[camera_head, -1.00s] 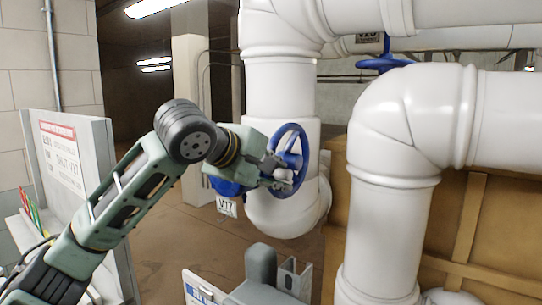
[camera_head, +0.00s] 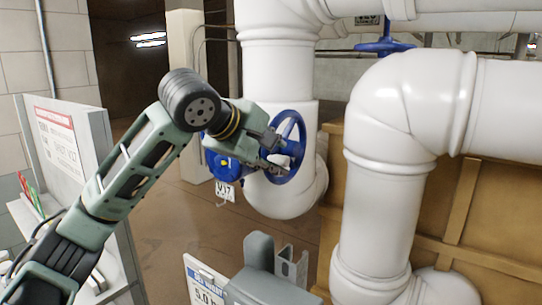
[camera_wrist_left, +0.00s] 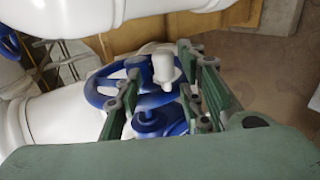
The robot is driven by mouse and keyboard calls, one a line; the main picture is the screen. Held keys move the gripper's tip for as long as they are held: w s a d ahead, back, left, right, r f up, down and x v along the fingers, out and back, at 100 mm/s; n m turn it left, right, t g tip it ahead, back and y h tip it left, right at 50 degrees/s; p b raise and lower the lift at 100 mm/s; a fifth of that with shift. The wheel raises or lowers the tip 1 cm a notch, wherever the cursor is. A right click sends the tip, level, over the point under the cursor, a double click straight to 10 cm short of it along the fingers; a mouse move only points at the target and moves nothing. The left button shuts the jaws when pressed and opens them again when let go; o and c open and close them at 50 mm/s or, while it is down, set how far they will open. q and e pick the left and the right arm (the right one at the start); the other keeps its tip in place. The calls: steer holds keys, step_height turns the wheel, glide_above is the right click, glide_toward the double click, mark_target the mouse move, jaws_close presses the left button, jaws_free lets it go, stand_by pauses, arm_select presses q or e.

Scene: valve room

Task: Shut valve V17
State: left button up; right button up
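Valve V17 has a blue handwheel (camera_head: 301,138) in front of a white pipe, with a blue body and a hanging V17 tag (camera_head: 225,190) to its left. My left gripper (camera_head: 275,152) is at the left side of the wheel. In the left wrist view the wheel (camera_wrist_left: 95,92) lies between and beyond the fingers of my left gripper (camera_wrist_left: 158,62). The fingers are apart, with a white knob (camera_wrist_left: 164,67) on the wheel's rim between them. The knob looks nearer the right finger; I cannot tell whether they touch. My right gripper is not in view.
Large white pipes (camera_head: 385,200) stand to the right of the wheel, with another blue valve (camera_head: 384,47) behind. A wooden crate (camera_head: 470,200) is behind them. A white sign board (camera_head: 65,150) stands at left, and a grey fixture (camera_head: 262,255) is low in front.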

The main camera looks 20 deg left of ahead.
arm_select(q)
steer(key=shift+w+d+f, duration=0.1)
steer(key=shift+w+f, duration=0.05)
steer(key=shift+f, duration=0.1)
steer(key=v, duration=1.2)
